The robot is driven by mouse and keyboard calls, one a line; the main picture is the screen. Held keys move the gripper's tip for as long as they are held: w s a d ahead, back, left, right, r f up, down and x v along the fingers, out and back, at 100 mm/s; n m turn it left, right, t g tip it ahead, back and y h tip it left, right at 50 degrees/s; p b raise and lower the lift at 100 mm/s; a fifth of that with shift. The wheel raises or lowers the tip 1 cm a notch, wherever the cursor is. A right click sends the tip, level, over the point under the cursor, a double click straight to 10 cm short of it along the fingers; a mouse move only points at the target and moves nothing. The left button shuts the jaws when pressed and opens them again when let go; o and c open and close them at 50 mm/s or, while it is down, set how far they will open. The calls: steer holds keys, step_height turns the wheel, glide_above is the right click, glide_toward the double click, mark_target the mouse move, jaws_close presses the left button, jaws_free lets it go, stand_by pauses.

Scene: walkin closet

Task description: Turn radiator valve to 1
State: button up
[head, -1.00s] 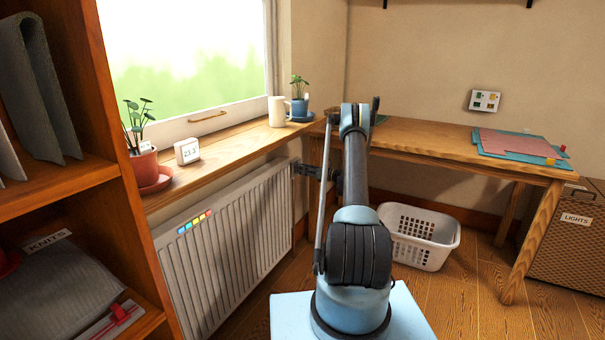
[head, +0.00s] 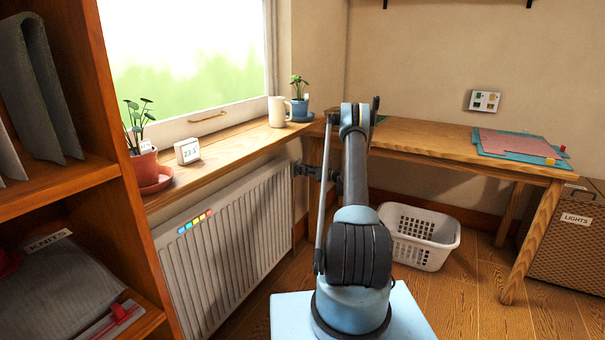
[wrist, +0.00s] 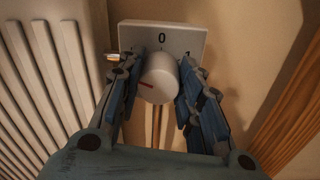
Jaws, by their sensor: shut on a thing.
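The radiator valve is a round grey knob (wrist: 158,78) in the wrist view, in front of a pale plate (wrist: 190,40). A red pointer line on the knob's face points left and slightly up. My gripper (wrist: 161,70) is shut on the knob, one blue-padded finger on each side. In the head view my gripper (head: 298,169) is by the right end of the white radiator (head: 225,250); the knob cannot be made out there.
A wooden sill (head: 230,152) with potted plants, a small display (head: 187,151) and a mug (head: 279,111) runs above the radiator. A wooden desk (head: 430,140) stands at right, with a white basket (head: 420,237) below it. A shelf unit (head: 100,180) is at left.

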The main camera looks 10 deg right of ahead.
steer(key=n, duration=0.5)
steer(key=shift+w+d+n, duration=0.15)
steer(key=shift+d+n, duration=0.05)
steer(key=shift+n, duration=0.1)
steer(key=n, duration=0.5)
steer(key=shift+h, duration=0.3)
steer(key=n, duration=0.6)
steer(key=shift+t, duration=0.3)
steer(key=n, duration=0.5)
steer(key=shift+n+h, duration=0.3)
steer(key=n, duration=1.1)
steer(key=shift+f+n+t, duration=0.1)
steer(key=shift+n+t, duration=0.2)
steer(key=shift+t, duration=0.1)
steer(key=n, duration=1.1)
